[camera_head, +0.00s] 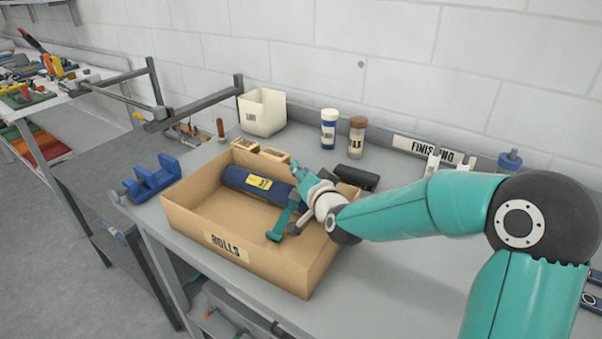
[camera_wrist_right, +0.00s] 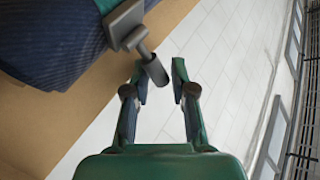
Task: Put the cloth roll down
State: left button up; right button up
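The cloth roll (camera_head: 250,186), dark blue with a yellow label, lies lengthwise in the open cardboard box (camera_head: 228,246) marked ROLLS, along its back part. My right gripper (camera_head: 287,207) is over the right part of the box, at the right end of the roll and partly covering it. The blue roll (camera_wrist_right: 45,45) is at upper left there, outside the fingers. A grey and teal part in front of it is unclear. My left gripper is not seen.
Behind the box stand a cream bin (camera_head: 263,113), a blue-and-white jar (camera_head: 328,129) and a brown-capped jar (camera_head: 357,136). A blue holder (camera_head: 152,179) is left of the box. A black object (camera_head: 357,178) lies behind my right wrist. Bench surface at front right is clear.

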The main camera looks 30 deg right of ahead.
jog(key=b+v, duration=0.1)
jog(key=v, duration=0.6)
jog(key=shift+s, duration=0.25)
jog(key=shift+r, duration=0.15)
